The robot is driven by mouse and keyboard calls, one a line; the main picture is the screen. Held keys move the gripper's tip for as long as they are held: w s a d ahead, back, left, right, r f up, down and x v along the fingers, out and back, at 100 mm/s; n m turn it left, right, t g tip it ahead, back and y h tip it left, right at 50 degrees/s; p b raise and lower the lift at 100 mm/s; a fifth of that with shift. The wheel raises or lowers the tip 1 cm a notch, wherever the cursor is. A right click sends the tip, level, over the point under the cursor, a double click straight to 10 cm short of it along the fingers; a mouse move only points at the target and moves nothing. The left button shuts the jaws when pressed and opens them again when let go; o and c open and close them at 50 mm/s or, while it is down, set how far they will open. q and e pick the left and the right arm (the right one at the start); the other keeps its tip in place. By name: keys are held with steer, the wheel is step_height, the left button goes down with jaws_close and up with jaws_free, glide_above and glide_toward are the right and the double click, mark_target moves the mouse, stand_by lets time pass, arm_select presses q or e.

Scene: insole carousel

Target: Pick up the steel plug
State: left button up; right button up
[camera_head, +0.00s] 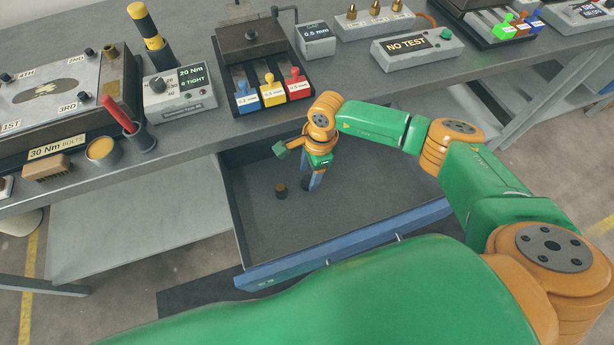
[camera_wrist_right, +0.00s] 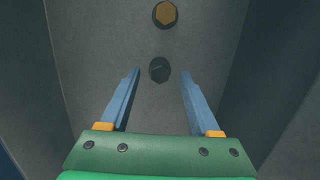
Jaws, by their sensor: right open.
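The steel plug (camera_wrist_right: 159,69) is a small dark grey round piece on the floor of the open drawer. In the head view it (camera_head: 305,184) is partly hidden beside my right gripper's fingers. My right gripper (camera_head: 313,181) is open, reaching down into the drawer. In the right wrist view the plug appears between the tips of the two blue fingers; I cannot tell how far below them it is. A brass-topped plug (camera_wrist_right: 165,13) stands a little beyond it, and also shows in the head view (camera_head: 281,191). My left gripper is not in view.
The drawer's blue front (camera_head: 345,246) and grey side walls surround the right gripper. The workbench edge is just behind it, with a block of coloured levers (camera_head: 272,88) above. The rest of the drawer floor is clear.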

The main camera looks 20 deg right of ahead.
steer(key=shift+f, duration=0.45)
steer(key=shift+a, duration=0.1)
jaws_close()
steer(key=shift+r, duration=0.1)
steer(key=shift+r, duration=0.3)
step_height(320, 180, up, 3)
steer(key=shift+s+a, duration=0.1)
steer(key=s+a+r+b, duration=0.2)
steer(key=s+a+r, duration=0.5)
steer(key=s+r, duration=0.2)
steer(key=s, duration=0.2)
steer(key=shift+s+r, duration=0.15)
steer(key=shift+s, duration=0.25)
